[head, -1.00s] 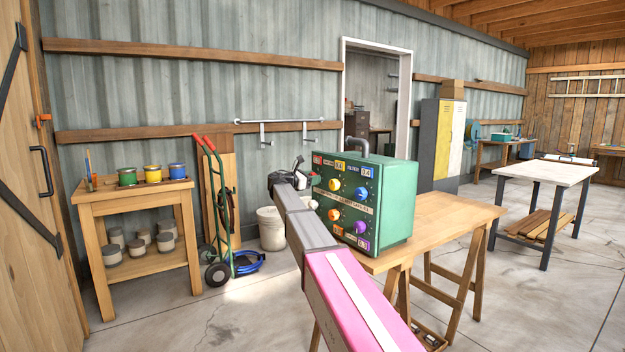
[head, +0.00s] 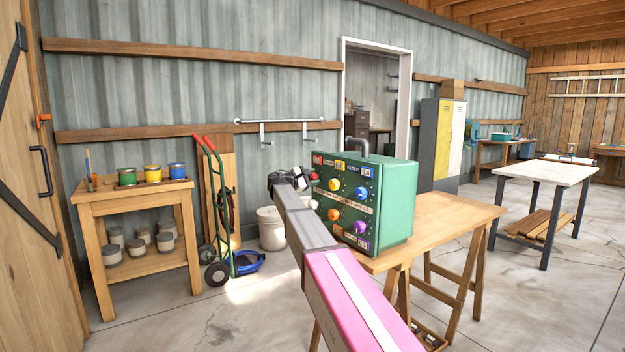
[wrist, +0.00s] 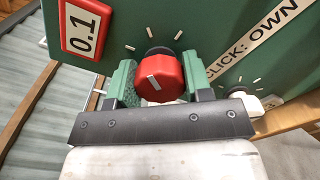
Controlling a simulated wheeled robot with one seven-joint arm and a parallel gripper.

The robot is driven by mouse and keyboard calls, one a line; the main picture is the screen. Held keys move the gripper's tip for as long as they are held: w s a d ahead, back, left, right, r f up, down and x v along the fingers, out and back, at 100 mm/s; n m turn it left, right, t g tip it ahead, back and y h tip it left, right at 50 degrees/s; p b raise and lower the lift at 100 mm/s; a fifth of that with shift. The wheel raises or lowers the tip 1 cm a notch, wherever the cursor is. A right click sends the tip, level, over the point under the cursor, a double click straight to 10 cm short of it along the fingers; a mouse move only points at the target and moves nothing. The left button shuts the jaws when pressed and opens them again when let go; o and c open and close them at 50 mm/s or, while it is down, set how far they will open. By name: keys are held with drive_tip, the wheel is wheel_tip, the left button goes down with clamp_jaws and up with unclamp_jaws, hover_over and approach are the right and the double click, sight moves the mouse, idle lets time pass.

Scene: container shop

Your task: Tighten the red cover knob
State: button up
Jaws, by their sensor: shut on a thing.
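The red knob (wrist: 160,76) is on the front of the green box (head: 398,205), with a white pointer line on its face. In the wrist view my gripper (wrist: 160,82) has a green-padded finger on each side of the knob and is shut on it. Around the knob are white tick marks on the panel, and a red 0.1 label (wrist: 84,27) is at its upper left. In the head view the knob is partly hidden behind my gripper (head: 308,178).
Yellow, blue, orange and purple knobs (head: 360,227) share the panel. A white knob (wrist: 253,106) is close to my right finger in the wrist view. The box stands on a wooden trestle table (head: 450,215). A hand truck (head: 222,215) and a paint bench (head: 135,190) stand to the left.

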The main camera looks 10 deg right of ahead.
drive_tip(key=shift+m, duration=0.5)
drive_tip(key=o, duration=0.9)
drive_tip(key=shift+s+a, duration=0.1)
drive_tip(key=shift+a, duration=0.05)
drive_tip(key=v, duration=1)
drive_tip(key=shift+s+a, duration=0.1)
drive_tip(key=shift+a, duration=0.15)
